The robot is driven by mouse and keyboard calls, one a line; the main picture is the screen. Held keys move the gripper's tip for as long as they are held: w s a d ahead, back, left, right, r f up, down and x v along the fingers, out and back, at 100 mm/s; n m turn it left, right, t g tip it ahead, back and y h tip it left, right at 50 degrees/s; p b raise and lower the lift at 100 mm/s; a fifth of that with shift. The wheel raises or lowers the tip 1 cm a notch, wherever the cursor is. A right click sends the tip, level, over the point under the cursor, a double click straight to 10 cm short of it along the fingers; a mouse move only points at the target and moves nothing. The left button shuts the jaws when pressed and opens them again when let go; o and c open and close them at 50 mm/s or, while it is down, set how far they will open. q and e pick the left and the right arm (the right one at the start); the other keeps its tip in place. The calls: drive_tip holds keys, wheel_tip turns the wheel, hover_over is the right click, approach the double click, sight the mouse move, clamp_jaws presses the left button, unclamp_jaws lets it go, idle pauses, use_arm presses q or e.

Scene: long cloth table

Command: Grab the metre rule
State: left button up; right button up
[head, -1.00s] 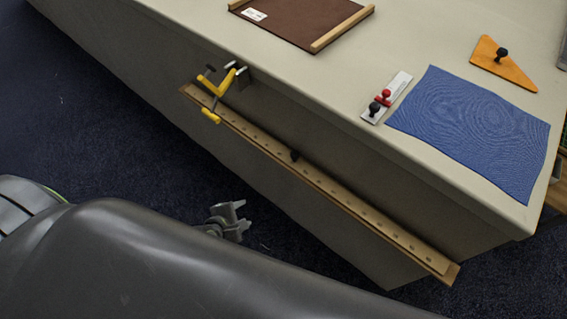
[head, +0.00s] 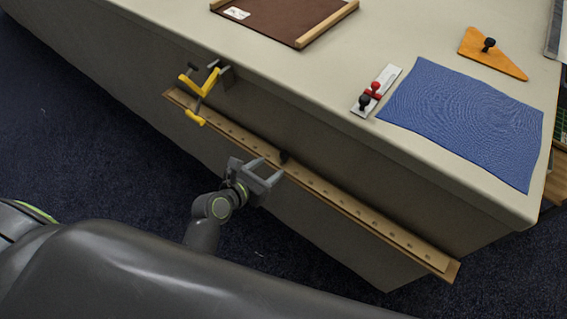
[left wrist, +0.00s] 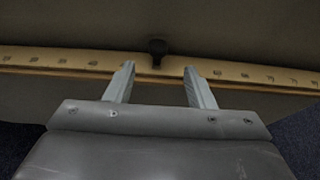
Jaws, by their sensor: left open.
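The metre rule (head: 342,200) is a long, light wooden strip with dark marks, lying along a narrow ledge on the table's near side. A black knob (head: 285,157) stands up near its middle. My left gripper (head: 274,174) is open and empty, close in front of the rule beside the knob. In the left wrist view the rule (left wrist: 238,71) runs across the picture. There the knob (left wrist: 157,48) shows beyond and between the two open fingertips (left wrist: 158,68). The fingertips overlap the rule's near edge in the picture; I cannot tell whether they touch it. My right gripper is not in view.
A yellow clamp (head: 203,86) sits at the ledge's left end. On the tabletop are a brown board (head: 283,14), a small plate with red and black knobs (head: 375,92), a blue cloth (head: 465,120) and an orange triangle (head: 490,54). Open floor lies in front.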

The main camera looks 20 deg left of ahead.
sight(283, 160)
use_arm(q)
drive_tip(key=x, duration=0.2)
drive_tip(key=shift+w+d+f, duration=0.1)
drive_tip(key=shift+w+f, duration=0.1)
drive_tip(key=shift+w, duration=0.15)
drive_tip(key=shift+w+d+f, duration=0.15)
drive_tip(key=shift+w, duration=0.25)
drive_tip(key=b+x, duration=0.1)
drive_tip(key=x, duration=0.3)
drive_tip(key=shift+w+f+b, duration=0.15)
drive_tip(key=shift+f+b, duration=0.05)
drive_tip(key=shift+b, duration=0.1)
drive_tip(key=shift+w, duration=0.25)
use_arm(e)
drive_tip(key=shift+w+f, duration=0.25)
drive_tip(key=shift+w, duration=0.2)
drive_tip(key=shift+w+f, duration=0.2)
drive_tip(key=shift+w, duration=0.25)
use_arm(q)
drive_tip(key=shift+c, duration=0.2)
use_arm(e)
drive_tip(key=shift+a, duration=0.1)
use_arm(q)
clamp_jaws()
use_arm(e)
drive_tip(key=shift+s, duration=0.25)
